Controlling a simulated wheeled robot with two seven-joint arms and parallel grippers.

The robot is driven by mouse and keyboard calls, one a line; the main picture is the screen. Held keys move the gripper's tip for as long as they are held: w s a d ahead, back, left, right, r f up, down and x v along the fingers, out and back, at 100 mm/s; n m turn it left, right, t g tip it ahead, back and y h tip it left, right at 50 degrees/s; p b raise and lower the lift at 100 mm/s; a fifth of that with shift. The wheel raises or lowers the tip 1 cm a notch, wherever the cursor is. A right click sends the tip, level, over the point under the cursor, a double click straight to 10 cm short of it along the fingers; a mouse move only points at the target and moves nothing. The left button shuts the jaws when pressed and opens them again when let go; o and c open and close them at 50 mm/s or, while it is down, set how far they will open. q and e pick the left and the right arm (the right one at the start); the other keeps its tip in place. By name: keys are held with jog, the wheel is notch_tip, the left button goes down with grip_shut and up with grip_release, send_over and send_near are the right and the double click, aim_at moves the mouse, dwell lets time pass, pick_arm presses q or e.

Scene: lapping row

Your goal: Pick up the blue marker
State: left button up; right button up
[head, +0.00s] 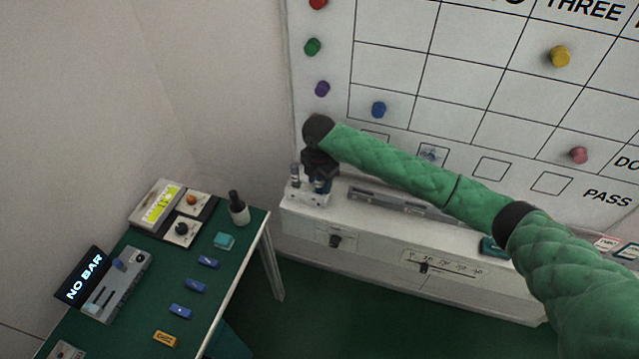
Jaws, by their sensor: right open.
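My right gripper (318,180) is at the left end of the white ledge under the board. It points down over a small white holder (308,198) with upright pegs or pens in it. It is open. A dark blue piece shows between and beside its fingers, but the gripper partly hides it and I cannot tell for sure whether it is the blue marker. A round blue piece (378,109) sits on the white board, up and right of the gripper and apart from it. My left gripper is not in view.
The board (395,65) carries green (312,47), purple (322,88), yellow (560,56) and pink (579,155) round pieces. The ledge's front has a knob (335,241) and a slider (424,267). A green-topped table (235,260) at left holds several small blocks and devices.

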grip_shut()
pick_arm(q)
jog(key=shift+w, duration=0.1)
pick_arm(e)
jog(key=shift+r, duration=0.3)
notch_tip(320, 180, up, 8)
jog(key=b, duration=0.3)
jog(key=shift+r+b, duration=0.1)
jog(key=shift+b, duration=0.3)
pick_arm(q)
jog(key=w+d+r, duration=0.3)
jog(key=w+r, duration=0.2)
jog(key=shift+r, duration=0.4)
pick_arm(e)
jog(key=shift+r, duration=0.6)
